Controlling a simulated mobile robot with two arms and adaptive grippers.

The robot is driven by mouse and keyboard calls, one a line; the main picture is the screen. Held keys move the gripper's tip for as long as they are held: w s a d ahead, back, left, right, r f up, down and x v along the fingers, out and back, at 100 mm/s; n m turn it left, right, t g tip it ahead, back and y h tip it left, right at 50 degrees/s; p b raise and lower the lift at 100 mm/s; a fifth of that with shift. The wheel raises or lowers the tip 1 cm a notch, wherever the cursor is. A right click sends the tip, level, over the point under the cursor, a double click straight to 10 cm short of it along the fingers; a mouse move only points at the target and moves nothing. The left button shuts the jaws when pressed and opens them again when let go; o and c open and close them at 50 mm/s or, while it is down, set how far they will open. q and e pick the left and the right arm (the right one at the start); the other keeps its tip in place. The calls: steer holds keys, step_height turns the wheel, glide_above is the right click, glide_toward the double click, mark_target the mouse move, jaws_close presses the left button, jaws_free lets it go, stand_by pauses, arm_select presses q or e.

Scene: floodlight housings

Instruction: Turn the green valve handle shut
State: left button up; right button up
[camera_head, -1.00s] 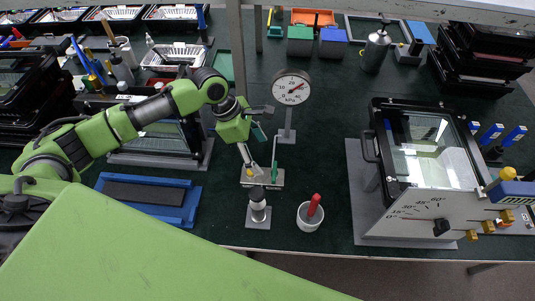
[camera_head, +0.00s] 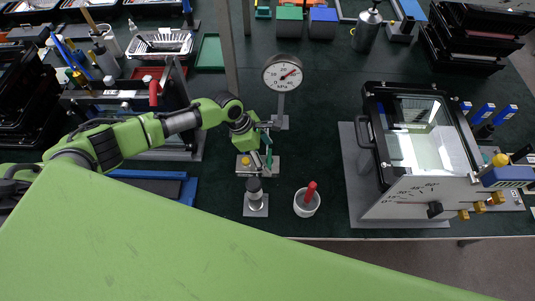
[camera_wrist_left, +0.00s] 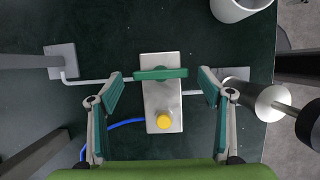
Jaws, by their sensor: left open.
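The green valve handle (camera_wrist_left: 160,73) is a bar on a light metal plate (camera_wrist_left: 161,100) with a yellow knob (camera_wrist_left: 164,121). In the left wrist view it lies crosswise, roughly in line with the thin pipe on both sides. My left gripper (camera_wrist_left: 160,77) is open, one green-padded finger at each end of the handle. Gaps show between the pads and the handle ends, and the gripper holds nothing. In the head view the left gripper (camera_head: 262,142) is over the valve plate (camera_head: 245,170) and partly hides the handle (camera_head: 269,160). My right gripper is not in view.
A pressure gauge (camera_head: 282,73) on a stand is behind the valve. A small cylinder on a plate (camera_head: 255,197) and a white cup (camera_head: 307,203) with a red-handled tool are in front. A floodlight housing fixture (camera_head: 420,140) is at right. A blue hose (camera_wrist_left: 125,124) runs beside the plate.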

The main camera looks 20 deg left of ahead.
arm_select(q)
steer(key=shift+d+f, duration=0.2)
steer(key=shift+f, duration=0.3)
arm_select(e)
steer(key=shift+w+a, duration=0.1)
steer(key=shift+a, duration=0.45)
